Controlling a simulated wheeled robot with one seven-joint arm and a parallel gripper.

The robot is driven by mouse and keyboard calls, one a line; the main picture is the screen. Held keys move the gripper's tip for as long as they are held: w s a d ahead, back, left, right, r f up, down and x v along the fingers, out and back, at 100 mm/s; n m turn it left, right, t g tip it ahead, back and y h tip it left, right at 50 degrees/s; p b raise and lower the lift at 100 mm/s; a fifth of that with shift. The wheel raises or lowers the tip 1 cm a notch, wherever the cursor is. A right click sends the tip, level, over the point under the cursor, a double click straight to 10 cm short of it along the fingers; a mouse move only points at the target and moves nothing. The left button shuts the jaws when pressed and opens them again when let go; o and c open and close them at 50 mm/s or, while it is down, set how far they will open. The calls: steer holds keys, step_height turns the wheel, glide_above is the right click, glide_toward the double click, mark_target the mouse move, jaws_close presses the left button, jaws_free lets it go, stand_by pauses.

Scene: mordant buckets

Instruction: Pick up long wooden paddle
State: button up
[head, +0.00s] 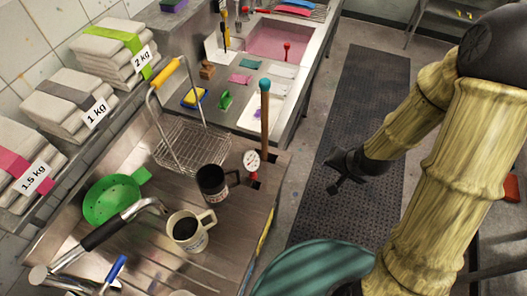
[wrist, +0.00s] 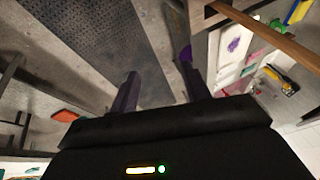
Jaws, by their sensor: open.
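The long wooden paddle (head: 265,125) stands upright at the right edge of the metal counter, with a teal cap on top; its lower end is hidden in or behind the counter edge. My gripper (head: 335,183) is out over the floor mat, to the right of the paddle and apart from it. In the wrist view my gripper (wrist: 160,76) has its two fingers spread, with nothing between them. A long brown wooden bar (wrist: 268,34) crosses the upper right of that view, beyond the right finger; it looks like the paddle's shaft.
A round thermometer (head: 252,161), a dark mug (head: 213,184) and a cream mug (head: 189,231) stand near the paddle. A wire basket (head: 192,148) and a green strainer (head: 110,200) are farther left. The dark mat (head: 365,110) is clear.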

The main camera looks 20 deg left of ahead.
steer(key=s+a+f+m+t+y+p, duration=0.15)
steer(key=a+m+y, duration=0.25)
steer(key=a, duration=0.4)
steer(key=a+f+m+t+y+p, duration=0.15)
steer(key=a+m+y, duration=0.25)
steer(key=a, duration=0.4)
step_height(320, 180, up, 7)
steer(key=m+t+h+p, duration=0.1)
steer(key=m+t, duration=0.7)
steer(key=m, duration=1.1)
steer(key=shift+s+a+m+h+p, duration=0.2)
steer(key=shift+m+h+p, duration=0.1)
steer(key=shift+p, duration=0.6)
steer(key=shift+a+b, duration=0.1)
steer(key=shift+b, duration=0.25)
steer(key=b+x, duration=0.6)
steer(key=b, duration=0.4)
steer(key=shift+w+b, duration=0.35)
steer(key=shift+b, duration=0.05)
